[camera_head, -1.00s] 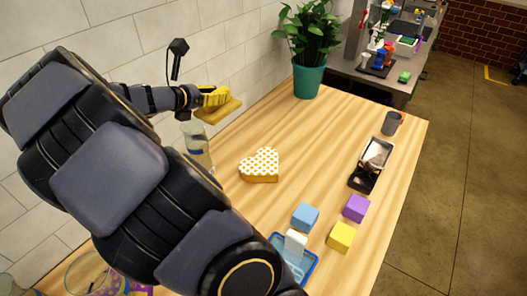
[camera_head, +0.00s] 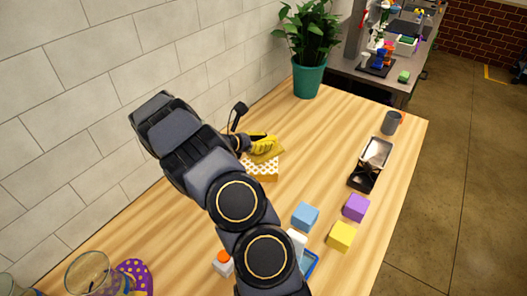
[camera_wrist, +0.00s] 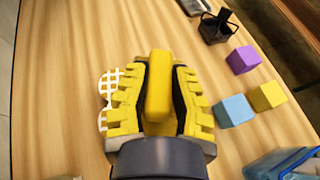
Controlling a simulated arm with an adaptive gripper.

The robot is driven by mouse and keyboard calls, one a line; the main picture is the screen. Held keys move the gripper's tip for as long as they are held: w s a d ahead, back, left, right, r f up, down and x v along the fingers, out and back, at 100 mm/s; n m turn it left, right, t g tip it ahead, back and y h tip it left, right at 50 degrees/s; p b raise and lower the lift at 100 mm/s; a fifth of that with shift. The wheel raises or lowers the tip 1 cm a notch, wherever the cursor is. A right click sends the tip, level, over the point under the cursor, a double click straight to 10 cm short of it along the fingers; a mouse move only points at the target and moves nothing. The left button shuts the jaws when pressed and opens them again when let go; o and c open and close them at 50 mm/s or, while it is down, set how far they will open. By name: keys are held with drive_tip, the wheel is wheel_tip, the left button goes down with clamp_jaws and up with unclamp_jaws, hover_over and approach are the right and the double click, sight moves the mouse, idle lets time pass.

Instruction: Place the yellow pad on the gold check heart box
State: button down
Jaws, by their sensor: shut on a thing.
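My gripper (camera_head: 256,141) has yellow fingers and is shut on the yellow pad (camera_head: 266,152). In the wrist view the pad (camera_wrist: 159,85) stands out between the two fingers of my gripper (camera_wrist: 160,95). The gold check heart box (camera_head: 264,174) sits on the wooden table. In the head view the pad is over the box's far part and hides it. In the wrist view only the left edge of the box (camera_wrist: 106,86) shows, behind my fingers. I cannot tell whether the pad touches the box.
Blue (camera_head: 305,215), purple (camera_head: 355,207) and yellow (camera_head: 341,236) cubes stand right of the box. A black and silver holder (camera_head: 371,165) and a grey mug (camera_head: 391,123) are farther right. A potted plant (camera_head: 309,75) stands at the back. The table between is clear.

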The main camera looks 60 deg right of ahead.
drive_tip(key=w+d+f, duration=0.1)
drive_tip(key=f, duration=0.1)
drive_tip(key=w+d+f, duration=0.1)
drive_tip(key=d+f, duration=0.1)
drive_tip(key=w+d+f, duration=0.1)
drive_tip(key=f, duration=0.1)
drive_tip(key=shift+w+d+f, duration=0.2)
drive_tip(key=shift+w+d, duration=0.05)
drive_tip(key=shift+d, duration=0.05)
drive_tip(key=shift+f, duration=1.45)
drive_tip(key=shift+f, duration=0.2)
drive_tip(key=c, duration=1)
unclamp_jaws()
drive_tip(key=shift+c, duration=0.2)
drive_tip(key=shift+r, duration=0.1)
